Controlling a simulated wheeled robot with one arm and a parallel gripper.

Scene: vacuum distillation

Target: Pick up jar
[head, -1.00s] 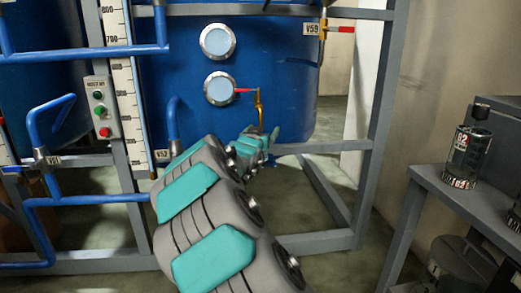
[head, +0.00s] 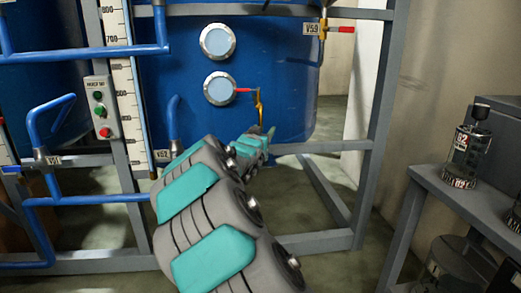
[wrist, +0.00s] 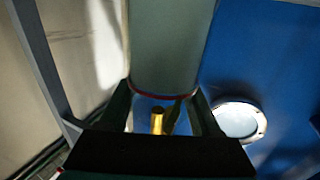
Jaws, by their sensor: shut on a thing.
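A pale, see-through cylinder that looks like the jar (wrist: 172,45) stands between the dark fingers of my gripper (wrist: 163,95) in the wrist view. A thin red ring runs round its near end. My gripper is shut on it, and the jar's far end runs out of the frame. In the head view my arm reaches to the brass tap (head: 260,110) on the blue tank (head: 290,80). There my arm hides the jar, and the fingers are too small to make out. The brass tap (wrist: 157,122) also shows close behind the fingers in the wrist view.
A grey shelf (head: 425,178) at the right carries a dark labelled bottle (head: 467,150). More dark containers (head: 455,262) stand below. Grey frame posts (head: 375,130) and blue pipes (head: 90,200) surround the tank. Some floor is free between frame and shelf.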

